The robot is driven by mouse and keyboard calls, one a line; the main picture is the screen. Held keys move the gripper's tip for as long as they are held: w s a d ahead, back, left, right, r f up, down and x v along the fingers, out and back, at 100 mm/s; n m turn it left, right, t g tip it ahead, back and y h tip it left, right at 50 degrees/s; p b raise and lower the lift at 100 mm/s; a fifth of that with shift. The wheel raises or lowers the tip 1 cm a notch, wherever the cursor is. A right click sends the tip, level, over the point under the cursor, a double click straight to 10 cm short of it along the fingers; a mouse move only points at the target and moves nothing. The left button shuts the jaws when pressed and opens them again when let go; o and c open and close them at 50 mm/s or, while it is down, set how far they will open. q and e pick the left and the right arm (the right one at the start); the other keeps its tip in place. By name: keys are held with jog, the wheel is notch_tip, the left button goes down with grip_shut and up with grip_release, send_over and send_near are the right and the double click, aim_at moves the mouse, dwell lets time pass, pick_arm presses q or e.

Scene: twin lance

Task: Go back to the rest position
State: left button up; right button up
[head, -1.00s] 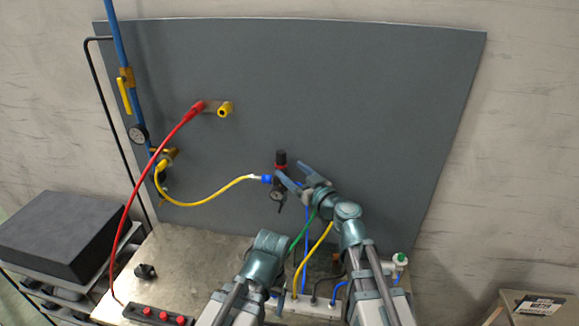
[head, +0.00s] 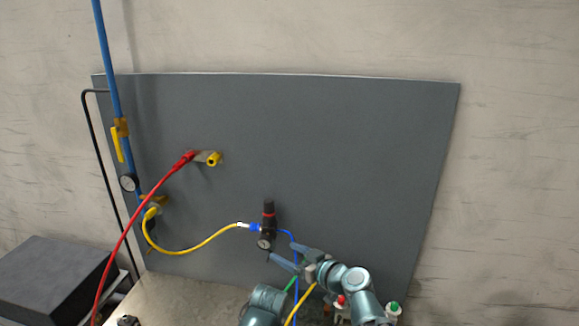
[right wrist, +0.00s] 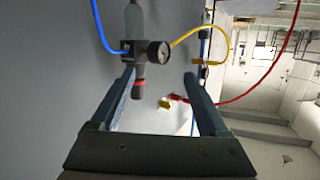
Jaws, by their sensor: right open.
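My right gripper (head: 282,251) is open and empty in the head view, its fingers pointing left in front of the grey panel, just below and right of the black regulator (head: 268,212) with its red ring and gauge. In the right wrist view the two fingers (right wrist: 158,78) stand wide apart, and the regulator's gauge (right wrist: 158,52) shows beyond them. Part of my left arm shows at the bottom edge of the head view; its gripper does not show.
The yellow hose (head: 190,248) runs to the regulator's left side. The red hose (head: 130,233) reaches a yellow-ended fitting (head: 213,159). A blue pipe (head: 107,55) with a yellow valve stands left. A black box (head: 52,280) lies lower left. The panel's right half (head: 390,150) is clear.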

jog(key=s+d+f+m+g+h+b, duration=0.1)
jog(key=s+d+f+m+g+h, duration=0.35)
jog(key=s+d+f, duration=0.35)
jog(key=s+d+f+m+g+h, duration=0.3)
jog(key=s+d+f+g+h, duration=0.4)
jog(key=f, duration=0.4)
jog(key=s+a+f+n+b, duration=0.3)
jog(key=s+a+f+b, duration=0.1)
jog(key=a+f+b, duration=0.3)
jog(key=shift+s+a+f+b, duration=0.35)
jog(key=shift+a+b, duration=0.3)
jog(key=shift+a, duration=0.6)
